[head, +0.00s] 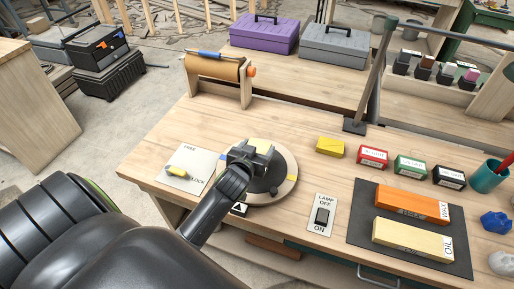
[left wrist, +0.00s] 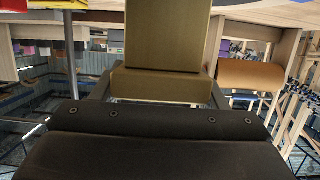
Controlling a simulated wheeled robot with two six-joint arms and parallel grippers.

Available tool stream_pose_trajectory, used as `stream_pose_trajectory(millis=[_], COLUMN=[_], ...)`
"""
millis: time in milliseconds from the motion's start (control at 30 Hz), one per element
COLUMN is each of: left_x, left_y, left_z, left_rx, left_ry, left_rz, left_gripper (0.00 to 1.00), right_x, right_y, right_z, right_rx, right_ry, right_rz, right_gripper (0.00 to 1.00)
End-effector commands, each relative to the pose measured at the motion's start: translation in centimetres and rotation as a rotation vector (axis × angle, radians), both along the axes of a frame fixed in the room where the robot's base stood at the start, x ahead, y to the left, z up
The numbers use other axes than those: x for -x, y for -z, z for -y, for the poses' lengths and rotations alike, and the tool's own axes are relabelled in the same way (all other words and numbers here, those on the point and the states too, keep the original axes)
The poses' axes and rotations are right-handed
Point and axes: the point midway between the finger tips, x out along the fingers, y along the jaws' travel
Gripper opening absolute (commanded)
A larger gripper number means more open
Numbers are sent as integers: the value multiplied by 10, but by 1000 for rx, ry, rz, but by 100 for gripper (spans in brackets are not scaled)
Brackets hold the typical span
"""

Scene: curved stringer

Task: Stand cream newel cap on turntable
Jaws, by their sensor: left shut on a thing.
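In the head view the gripper mostly hides the cap. I cannot tell whether the cap touches the turntable. My right gripper is not in view.
A lamp switch (head: 322,216) lies to the right. A yellow block (head: 330,147), small boxes and a dark mat (head: 365,231) occupy the right side. A paper roll (head: 214,68) stands behind.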

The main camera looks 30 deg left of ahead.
Motion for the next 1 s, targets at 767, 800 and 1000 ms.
stream_pose_trajectory(millis=[767, 800, 1000], left_x=[0, 0, 18], left_y=[1, -1, -5], left_z=[0, 0, 5], left_rx=[1, 1, 3], left_ry=[0, 0, 0], left_rz=[1, 1, 2], left_gripper=[89, 89, 89], right_x=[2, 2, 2], right_y=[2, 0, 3], right_z=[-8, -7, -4], right_rx=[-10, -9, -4], right_ry=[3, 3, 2], right_rz=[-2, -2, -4], right_gripper=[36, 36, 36])
